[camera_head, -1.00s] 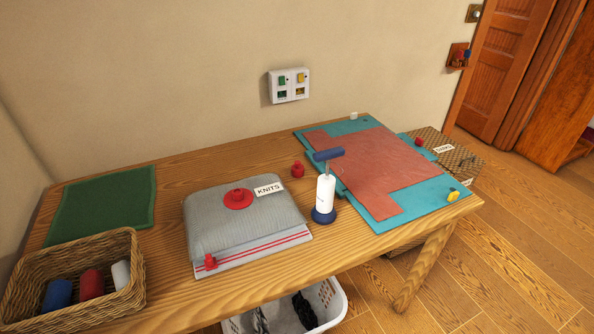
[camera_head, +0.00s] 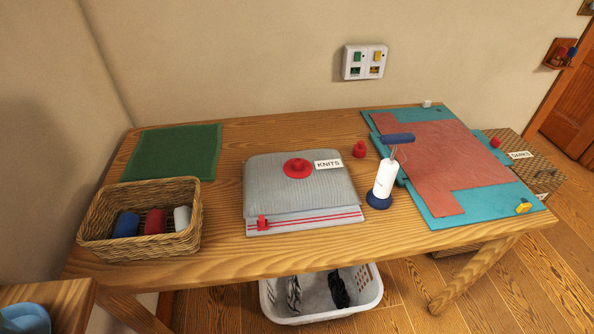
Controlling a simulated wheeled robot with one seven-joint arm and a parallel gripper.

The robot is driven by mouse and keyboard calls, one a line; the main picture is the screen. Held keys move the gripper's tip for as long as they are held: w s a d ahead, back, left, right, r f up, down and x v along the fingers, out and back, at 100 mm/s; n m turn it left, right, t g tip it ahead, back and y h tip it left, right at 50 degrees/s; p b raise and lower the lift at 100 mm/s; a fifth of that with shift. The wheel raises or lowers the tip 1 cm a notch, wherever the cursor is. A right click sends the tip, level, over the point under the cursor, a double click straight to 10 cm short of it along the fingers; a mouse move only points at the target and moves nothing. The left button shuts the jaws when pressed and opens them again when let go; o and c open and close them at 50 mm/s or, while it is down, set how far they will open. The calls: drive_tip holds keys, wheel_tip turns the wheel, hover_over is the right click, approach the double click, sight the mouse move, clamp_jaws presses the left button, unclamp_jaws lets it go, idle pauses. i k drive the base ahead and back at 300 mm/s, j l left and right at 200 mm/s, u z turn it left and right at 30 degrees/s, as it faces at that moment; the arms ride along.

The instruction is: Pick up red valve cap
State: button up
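A grey storage bag (camera_head: 262,190) labelled KNITS lies on the wooden table. A round red valve piece (camera_head: 297,168) with a raised centre sits on top of the bag. A small red knobbed piece (camera_head: 360,149), which looks like a cap, stands apart on the bare table behind and right of the bag. A red slider clip (camera_head: 262,222) sits on the bag's front striped edge. A white hand pump (camera_head: 385,178) with blue handle and base stands right of the bag. My gripper is not in view.
A wicker basket (camera_head: 100,218) with blue, red and white rolls stands at the left, before a green mat (camera_head: 172,152). A teal board (camera_head: 440,217) with red cloth covers the table's right. A laundry basket (camera_head: 322,318) stands underneath. A blue bowl (camera_head: 26,319) is at lower left.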

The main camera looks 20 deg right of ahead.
sight(359, 150)
drive_tip(key=i+j+z, duration=0.1)
drive_tip(key=i+j, duration=0.95)
